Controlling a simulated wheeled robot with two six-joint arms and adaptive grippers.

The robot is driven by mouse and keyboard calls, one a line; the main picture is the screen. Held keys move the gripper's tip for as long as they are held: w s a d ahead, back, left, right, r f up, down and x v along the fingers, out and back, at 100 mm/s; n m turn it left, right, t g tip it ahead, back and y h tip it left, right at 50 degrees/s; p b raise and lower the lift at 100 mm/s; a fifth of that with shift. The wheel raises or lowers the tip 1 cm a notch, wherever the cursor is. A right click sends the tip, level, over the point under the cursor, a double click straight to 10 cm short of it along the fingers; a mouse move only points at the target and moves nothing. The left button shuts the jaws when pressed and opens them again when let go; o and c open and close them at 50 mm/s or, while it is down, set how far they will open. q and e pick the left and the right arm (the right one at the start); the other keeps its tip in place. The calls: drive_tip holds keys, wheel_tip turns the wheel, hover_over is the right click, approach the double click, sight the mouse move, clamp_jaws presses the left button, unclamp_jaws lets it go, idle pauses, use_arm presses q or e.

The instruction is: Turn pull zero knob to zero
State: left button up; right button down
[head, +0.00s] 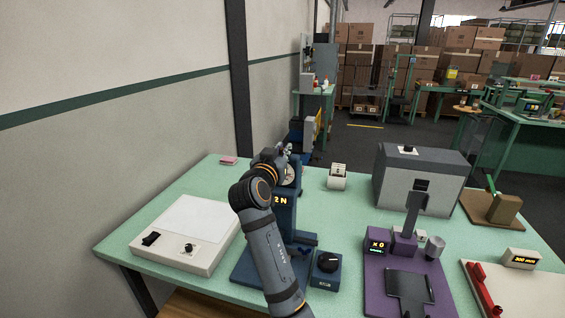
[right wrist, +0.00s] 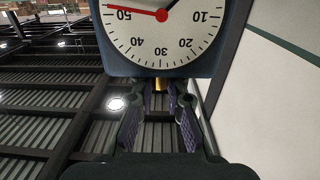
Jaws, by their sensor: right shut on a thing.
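The pull tester is a dark blue stand (head: 281,216) with a lit "2 N" display, left of the middle of the green table. Its round white dial (right wrist: 160,35) fills the top of the right wrist view. A red hand (right wrist: 145,12) points left, near the 50 mark; part of a black hand shows at the top edge. The pull zero knob (right wrist: 161,84), small and brass, sits at the dial housing's edge. My right gripper (right wrist: 162,98) is shut on it; its fingertips partly hide it. In the head view, my right gripper (head: 283,153) is at the dial's top. My left gripper is out of view.
A light box (head: 178,232) lies left of the tester. A dark blue box with a black knob (head: 327,264), a purple device (head: 375,290) and a grey machine (head: 421,180) stand to the right. A wall closes the left side.

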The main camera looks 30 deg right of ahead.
drive_tip(key=m+g+h+b, duration=0.1)
drive_tip(key=m+g+b, duration=0.1)
drive_tip(key=m+g+h+b, duration=0.1)
drive_tip(key=g+h+b, duration=0.1)
drive_tip(key=g, duration=0.1)
drive_tip(key=shift+w+a+f+m, duration=0.1)
drive_tip(key=shift+f+m, duration=0.1)
drive_tip(key=shift+m, duration=0.2)
drive_tip(key=m+g+b, duration=0.1)
drive_tip(key=m+g, duration=0.1)
drive_tip(key=g, duration=0.1)
drive_tip(key=shift+r+h+b, duration=0.15)
drive_tip(key=shift+h+b, duration=0.2)
drive_tip(key=shift+h, duration=0.05)
drive_tip(key=m+g, duration=0.2)
drive_tip(key=g, duration=0.2)
drive_tip(key=shift+r, duration=0.2)
drive_tip(key=m+g, duration=0.2)
drive_tip(key=g, duration=0.1)
drive_tip(key=shift+f+m+g, duration=0.1)
drive_tip(key=shift+m+g, duration=0.5)
drive_tip(key=shift+g, duration=0.2)
drive_tip(key=shift+f+p, duration=0.1)
drive_tip(key=shift+p, duration=0.2)
drive_tip(key=c, duration=1.4)
unclamp_jaws()
drive_tip(key=shift+d, duration=0.2)
drive_tip(key=shift+o, duration=0.2)
drive_tip(key=shift+a, duration=0.1)
